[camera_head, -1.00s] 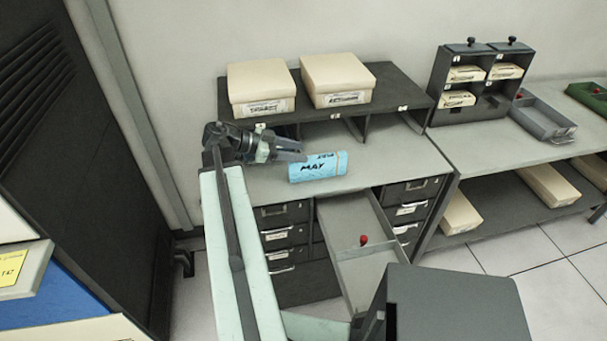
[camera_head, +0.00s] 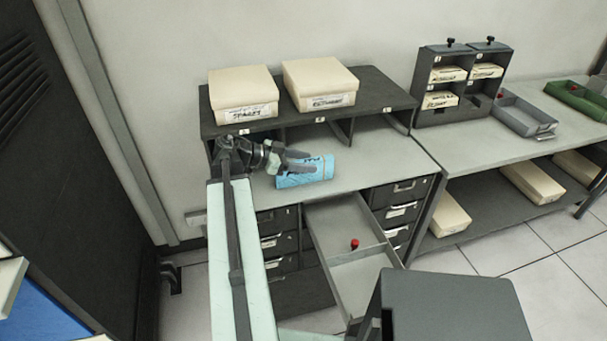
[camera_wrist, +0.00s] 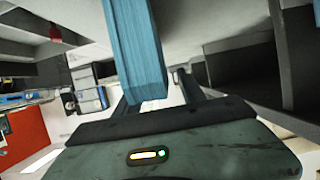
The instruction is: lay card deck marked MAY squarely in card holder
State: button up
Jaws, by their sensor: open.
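The blue card deck marked MAY (camera_head: 303,175) lies on the grey desk top, in front of the dark shelf. In the wrist view the deck (camera_wrist: 135,45) reaches down from the top, close to the fingers. My gripper (camera_head: 310,160) is open, and its fingers overlap the deck's upper left part in the head view. I cannot tell whether they touch it. In the wrist view the gripper's fingers (camera_wrist: 160,95) are spread. Which thing is the card holder is not clear; a grey open tray (camera_head: 522,116) with a red knob stands on the right table.
Two cream boxes (camera_head: 243,90) sit on the dark shelf (camera_head: 385,97). A dark compartment rack (camera_head: 450,114) holds several cream decks. A green tray (camera_head: 580,97) stands at far right. An open drawer (camera_head: 345,245) with a red knob juts out below the desk.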

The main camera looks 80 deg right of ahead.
grip_shut()
jog(key=shift+r, duration=0.1)
notch_tip(320, 180, up, 10)
jog(key=p, duration=1)
